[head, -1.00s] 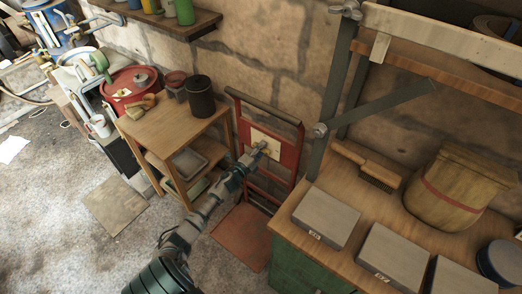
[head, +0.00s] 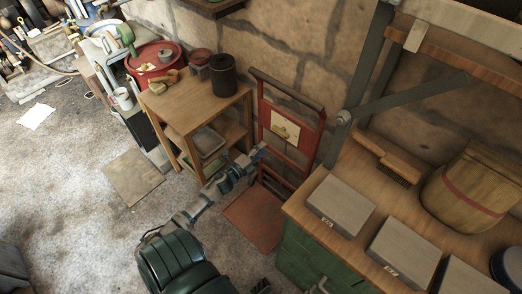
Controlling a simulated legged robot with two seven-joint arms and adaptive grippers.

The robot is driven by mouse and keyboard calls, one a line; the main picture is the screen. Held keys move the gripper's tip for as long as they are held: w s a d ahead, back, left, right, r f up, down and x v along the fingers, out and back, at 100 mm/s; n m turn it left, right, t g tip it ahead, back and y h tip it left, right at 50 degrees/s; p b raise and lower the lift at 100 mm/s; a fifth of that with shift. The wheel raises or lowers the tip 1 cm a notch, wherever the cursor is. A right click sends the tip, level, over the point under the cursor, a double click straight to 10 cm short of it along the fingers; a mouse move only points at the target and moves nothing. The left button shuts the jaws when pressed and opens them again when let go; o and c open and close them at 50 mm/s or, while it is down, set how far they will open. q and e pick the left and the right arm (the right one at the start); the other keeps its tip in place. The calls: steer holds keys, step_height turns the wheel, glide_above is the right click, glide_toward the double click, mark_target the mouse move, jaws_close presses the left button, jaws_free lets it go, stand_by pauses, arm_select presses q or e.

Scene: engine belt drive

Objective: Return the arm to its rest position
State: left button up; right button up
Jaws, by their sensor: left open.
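My left arm comes in from the bottom. Its left gripper (head: 258,152) is open, with nothing seen between the fingers. It is in front of the red frame (head: 306,140) that stands against the wall, below and left of the pale plate (head: 290,124) on that frame. A small yellowish part (head: 281,132) sits on the plate. The gripper looks apart from the plate, but I cannot tell its exact distance from the frame. My right gripper is not in view.
A wooden side table (head: 190,106) with a black canister (head: 223,75) stands left of the frame. A wooden workbench (head: 369,172) with grey blocks (head: 341,205), a brush (head: 384,158) and a wooden bucket (head: 468,190) fills the right. The floor (head: 85,210) at lower left is mostly clear.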

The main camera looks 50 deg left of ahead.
arm_select(q)
steer(key=shift+a, duration=0.1)
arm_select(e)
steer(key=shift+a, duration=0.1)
arm_select(q)
steer(key=shift+f, duration=0.1)
stand_by(0.4)
